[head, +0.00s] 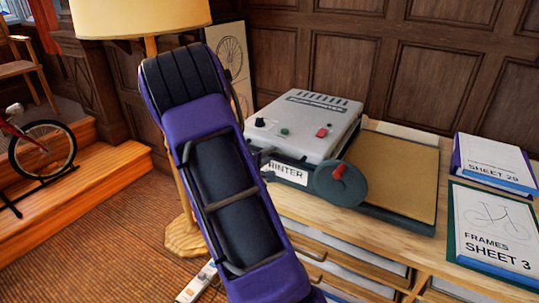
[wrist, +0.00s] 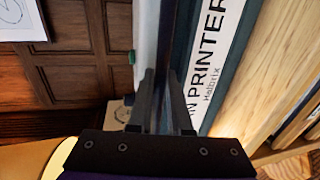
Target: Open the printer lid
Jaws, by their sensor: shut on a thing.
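The printer has a light grey lid (head: 308,125), lying about flat over its dark teal base (head: 398,218) in the head view. A white label reading PRINTER (head: 287,171) is on its front, and it also shows in the wrist view (wrist: 212,60). My gripper (head: 264,162) is at the left front of the printer, with its fingertips partly hidden behind my arm. In the wrist view my gripper (wrist: 160,78) is shut on the lid's front edge, one finger on each side. I cannot tell whether the lid is slightly raised.
Sheet 29 (head: 492,162) and Sheet 3 (head: 492,228) lie at the right. A lamp (head: 140,18) stands behind my arm.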

